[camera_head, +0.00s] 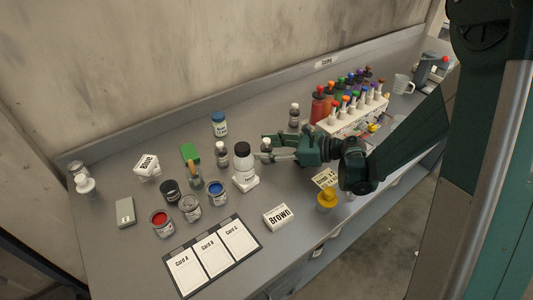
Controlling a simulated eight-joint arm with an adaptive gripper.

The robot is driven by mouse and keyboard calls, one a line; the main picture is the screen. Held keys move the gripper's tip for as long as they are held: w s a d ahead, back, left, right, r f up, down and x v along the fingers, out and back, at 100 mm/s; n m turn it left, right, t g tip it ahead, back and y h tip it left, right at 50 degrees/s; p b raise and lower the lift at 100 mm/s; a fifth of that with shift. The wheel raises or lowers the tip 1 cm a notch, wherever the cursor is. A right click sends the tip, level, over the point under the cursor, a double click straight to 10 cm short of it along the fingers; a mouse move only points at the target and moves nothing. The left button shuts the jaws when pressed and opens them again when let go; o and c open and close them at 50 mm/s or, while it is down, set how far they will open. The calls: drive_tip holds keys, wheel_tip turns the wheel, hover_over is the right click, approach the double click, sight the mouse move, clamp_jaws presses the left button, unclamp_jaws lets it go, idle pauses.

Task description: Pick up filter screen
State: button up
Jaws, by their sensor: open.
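I cannot make out for sure which thing is the filter screen. My gripper (268,147) reaches in from the right, its two fingers spread and pointing left over the middle of the bench. A small bottle with a pale cap (266,145) shows between the fingers in the picture; whether it is between them or behind is unclear. A white bottle with a black cap (243,163) stands just left of the fingertips. A yellow item (327,199) sits at the front edge, below my wrist; its shape is too small to tell. My arm hides part of the bench at right.
Open paint tins, red (162,223) and blue (217,192), stand front left near a sheet of cards (213,251). A rack of colored bottles (347,123) stands behind my gripper.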

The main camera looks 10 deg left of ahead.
drive_tip(key=c, duration=1.1)
drive_tip(key=shift+r+p, duration=1.5)
drive_tip(key=shift+r, duration=3.5)
